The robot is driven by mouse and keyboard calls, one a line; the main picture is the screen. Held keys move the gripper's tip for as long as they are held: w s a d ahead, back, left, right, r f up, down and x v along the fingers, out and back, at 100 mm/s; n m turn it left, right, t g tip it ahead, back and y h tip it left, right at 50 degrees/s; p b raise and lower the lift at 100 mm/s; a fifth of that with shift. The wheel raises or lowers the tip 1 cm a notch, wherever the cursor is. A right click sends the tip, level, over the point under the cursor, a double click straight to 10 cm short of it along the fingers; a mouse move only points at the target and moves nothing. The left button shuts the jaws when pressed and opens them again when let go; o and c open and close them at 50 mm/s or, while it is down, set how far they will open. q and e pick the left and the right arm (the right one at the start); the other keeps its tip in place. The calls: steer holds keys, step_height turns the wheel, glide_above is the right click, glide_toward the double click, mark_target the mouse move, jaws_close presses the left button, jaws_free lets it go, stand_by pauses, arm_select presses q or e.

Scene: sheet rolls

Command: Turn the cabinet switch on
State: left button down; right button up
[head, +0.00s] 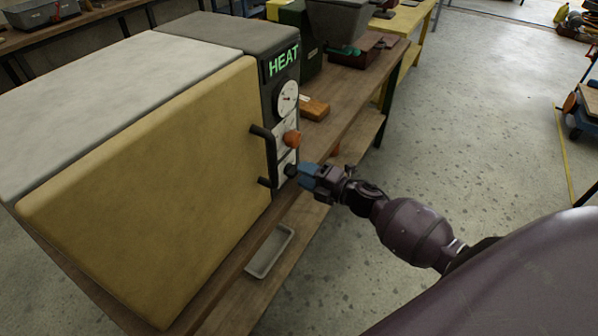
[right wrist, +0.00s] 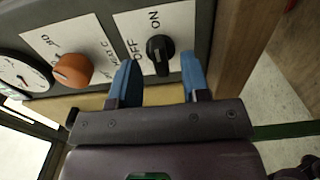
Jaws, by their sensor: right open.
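The cabinet switch is a black knob (right wrist: 160,50) on a white plate marked OFF and ON. It also shows in the head view (head: 290,170), low on the front panel of the cabinet (head: 150,180), partly hidden by my gripper. My right gripper (head: 303,175) is in front of the switch. In the right wrist view its blue fingers (right wrist: 158,68) are open, one on each side of the knob, with gaps visible. I cannot tell whether the fingers overlap the knob in depth. My left gripper is not in view.
An orange knob (right wrist: 73,70) and a dial gauge (head: 288,98) sit beside the switch on the panel, under a green HEAT sign (head: 284,61). The black door handle (head: 268,155) is close to my right gripper. A grey tray (head: 270,252) lies below.

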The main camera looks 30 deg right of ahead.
steer(key=v, duration=0.8)
steer(key=shift+s+d, duration=0.1)
steer(key=shift+s, duration=0.05)
